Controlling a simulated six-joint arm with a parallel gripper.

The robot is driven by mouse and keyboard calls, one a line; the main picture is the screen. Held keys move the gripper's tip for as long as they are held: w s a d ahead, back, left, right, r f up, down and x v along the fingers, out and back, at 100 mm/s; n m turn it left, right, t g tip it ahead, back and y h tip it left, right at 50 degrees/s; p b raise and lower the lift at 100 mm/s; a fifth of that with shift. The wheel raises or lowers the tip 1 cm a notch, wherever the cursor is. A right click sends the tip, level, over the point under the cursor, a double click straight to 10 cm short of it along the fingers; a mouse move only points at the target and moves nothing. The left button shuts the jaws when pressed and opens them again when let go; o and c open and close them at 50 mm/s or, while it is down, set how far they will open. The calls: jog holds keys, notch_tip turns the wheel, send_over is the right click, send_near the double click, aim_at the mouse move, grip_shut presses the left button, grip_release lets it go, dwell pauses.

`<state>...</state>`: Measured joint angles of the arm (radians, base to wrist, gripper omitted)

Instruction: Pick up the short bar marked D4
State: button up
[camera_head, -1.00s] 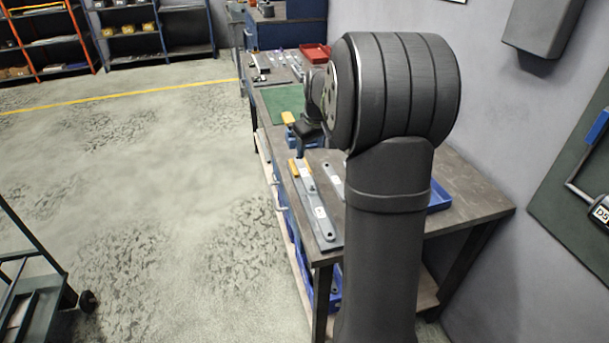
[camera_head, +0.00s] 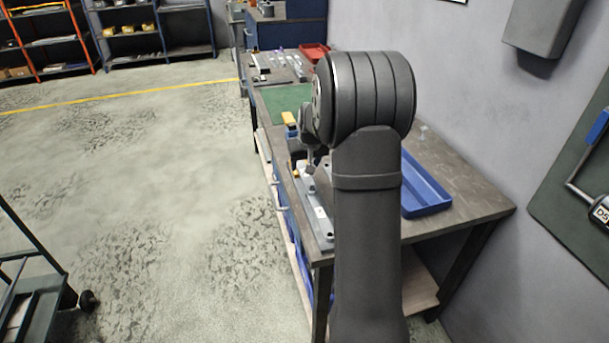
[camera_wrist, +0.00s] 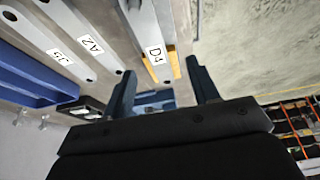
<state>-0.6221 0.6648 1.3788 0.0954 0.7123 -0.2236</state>
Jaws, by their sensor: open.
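The bar marked D4 (camera_wrist: 141,30) is grey with a white label and lies on the bench in the upper middle of the wrist view. My gripper (camera_wrist: 160,68) is open, with its two blue-grey fingers apart and nothing held. In that view the D4 label end shows between the fingertips, with a yellow strip (camera_wrist: 172,65) beside it; I cannot tell the height of the fingers above it. In the head view my gripper (camera_head: 309,168) is small and partly hidden by my arm, over the grey bars near the bench's left edge. Labels there are too small to read.
Bars marked A2 (camera_wrist: 72,24) and J5 (camera_wrist: 38,38) lie left of D4 in the wrist view. A blue tray (camera_head: 441,204) is on the bench right of my arm. A green mat (camera_head: 284,100) and a red tray (camera_head: 314,50) lie farther back. Open floor lies left.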

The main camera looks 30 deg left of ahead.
aim_at(305, 174)
jog(key=shift+w+x, duration=0.2)
jog(key=shift+x, duration=1.25)
jog(key=shift+w+x, duration=0.15)
jog(key=shift+x, duration=1.35)
jog(key=shift+d+r, duration=0.1)
jog(key=shift+d, duration=0.05)
jog(key=c, duration=1.1)
grip_shut()
jog(key=shift+r, duration=0.15)
